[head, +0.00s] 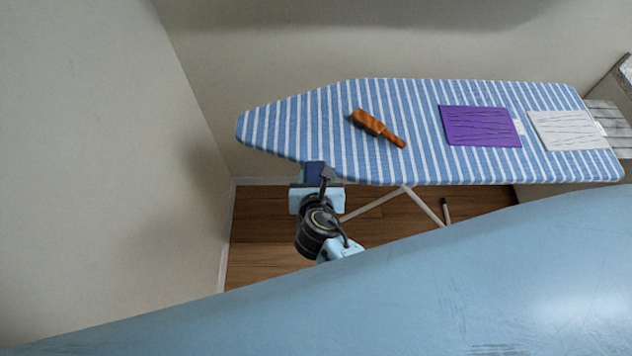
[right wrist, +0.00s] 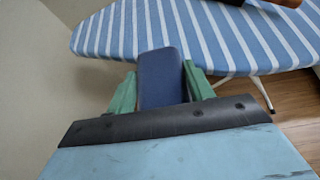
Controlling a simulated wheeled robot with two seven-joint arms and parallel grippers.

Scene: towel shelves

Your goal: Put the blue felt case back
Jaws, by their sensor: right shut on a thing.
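The blue felt case (right wrist: 161,78) is dark blue and sits between the green fingers of my right gripper (right wrist: 160,92) in the right wrist view. The gripper is shut on it. In the head view the right gripper (head: 316,180) is at the near edge of the ironing board, left of its middle, and the case (head: 315,171) shows only as a small dark blue patch at its tip. I cannot tell whether the case touches the board. My left gripper is not in view.
The board's left end is bare. A wall (head: 120,130) stands to the left. A grey slatted surface (head: 606,118) is at far right.

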